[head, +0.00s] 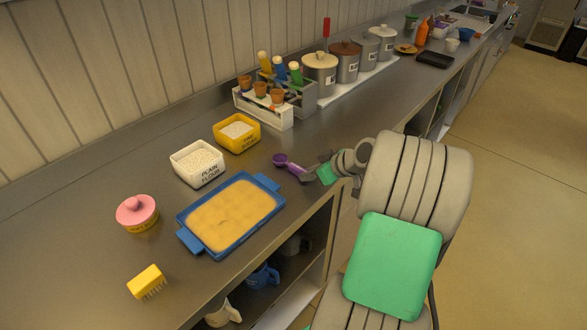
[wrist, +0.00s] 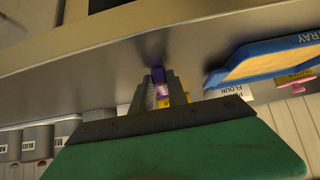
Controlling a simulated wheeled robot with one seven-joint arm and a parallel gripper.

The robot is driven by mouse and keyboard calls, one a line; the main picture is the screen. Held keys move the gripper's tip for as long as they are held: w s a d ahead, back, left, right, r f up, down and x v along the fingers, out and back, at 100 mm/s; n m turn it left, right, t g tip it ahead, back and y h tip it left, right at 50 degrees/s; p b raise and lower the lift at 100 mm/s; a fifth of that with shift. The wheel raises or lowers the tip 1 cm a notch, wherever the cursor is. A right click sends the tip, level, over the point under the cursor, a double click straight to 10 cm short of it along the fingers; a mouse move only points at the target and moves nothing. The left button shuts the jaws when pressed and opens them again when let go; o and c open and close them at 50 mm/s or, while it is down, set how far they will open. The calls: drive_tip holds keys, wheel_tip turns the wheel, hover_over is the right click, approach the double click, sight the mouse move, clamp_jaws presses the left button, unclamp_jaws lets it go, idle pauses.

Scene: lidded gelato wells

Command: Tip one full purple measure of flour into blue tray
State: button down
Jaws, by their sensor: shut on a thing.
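My gripper (head: 307,176) is shut on the handle of a purple measure (head: 280,160), right of the flour tubs and near the counter's front edge. The measure's cup points left; it looks purple inside with no white seen, but it is small. In the wrist view, the purple handle (wrist: 158,76) shows between my fingers (wrist: 161,92). The blue tray (head: 190,238) lies left of the measure, nearer the camera, with a tan layer in it; its edge also shows in the wrist view (wrist: 218,76). The white tub labelled "PLAIN FLOUR" (head: 205,178) holds white stuff.
A yellow tub (head: 238,145) with pale contents stands beside the white tub. A pink lidded pot (head: 137,212) and a yellow brush (head: 147,281) are at left. A bottle rack (head: 264,110) and lidded wells (head: 320,74) stand behind. Counter around the measure is clear.

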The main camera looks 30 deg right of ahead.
drive_tip(key=shift+r+p, duration=0.3)
drive_tip(key=shift+r, duration=0.4)
wheel_tip(320, 180, up, 8)
drive_tip(key=p, duration=0.4)
idle(0.4)
idle(0.9)
